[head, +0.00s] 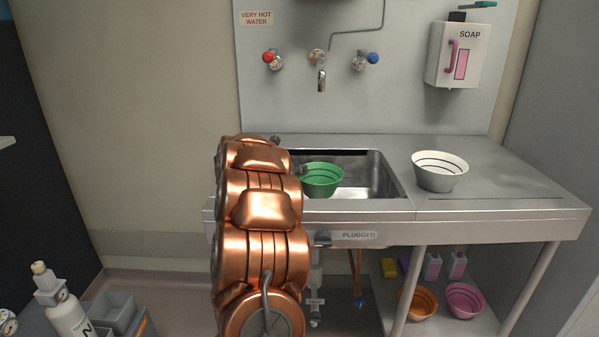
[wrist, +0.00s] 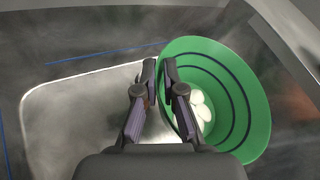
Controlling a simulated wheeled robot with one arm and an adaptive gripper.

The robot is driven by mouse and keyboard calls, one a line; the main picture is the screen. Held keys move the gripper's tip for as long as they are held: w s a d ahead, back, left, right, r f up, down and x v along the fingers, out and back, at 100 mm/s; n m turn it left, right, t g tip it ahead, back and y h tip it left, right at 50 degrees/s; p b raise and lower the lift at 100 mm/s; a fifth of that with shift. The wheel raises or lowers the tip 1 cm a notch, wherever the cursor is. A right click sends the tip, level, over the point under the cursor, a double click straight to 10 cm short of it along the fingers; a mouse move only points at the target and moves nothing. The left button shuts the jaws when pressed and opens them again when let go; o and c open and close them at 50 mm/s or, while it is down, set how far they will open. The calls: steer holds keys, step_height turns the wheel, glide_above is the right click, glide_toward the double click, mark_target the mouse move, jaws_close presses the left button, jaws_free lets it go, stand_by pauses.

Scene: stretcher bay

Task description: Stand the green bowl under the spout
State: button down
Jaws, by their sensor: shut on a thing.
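The green bowl (head: 321,180) is in the sink, upright, below the spout (head: 321,80) in the head view. In the wrist view the green bowl (wrist: 250,110) has dark rings inside and some pale round shapes at its bottom. My gripper (wrist: 160,66) is shut on the bowl's left rim in the wrist view. In the head view my copper arm hides most of the gripper and the left part of the sink. I cannot tell whether the bowl touches the sink floor.
The steel sink (head: 385,185) is set in a counter. A white bowl (head: 440,170) stands on the counter to the right. Red (head: 270,58) and blue (head: 372,58) taps flank the spout. A soap dispenser (head: 455,55) hangs at the right. Orange (head: 417,303) and pink (head: 464,299) bowls sit below.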

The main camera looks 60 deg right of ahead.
steer(key=shift+f, duration=0.25)
steer(key=c, duration=1.3)
jaws_free()
steer(key=shift+r, duration=0.1)
steer(key=shift+r+p, duration=0.75)
steer(key=shift+p, duration=0.05)
steer(key=shift+w+a, duration=0.15)
steer(key=shift+a, duration=0.2)
steer(key=v, duration=1.1)
steer(key=shift+a+b, duration=0.15)
steer(key=shift+b, duration=0.15)
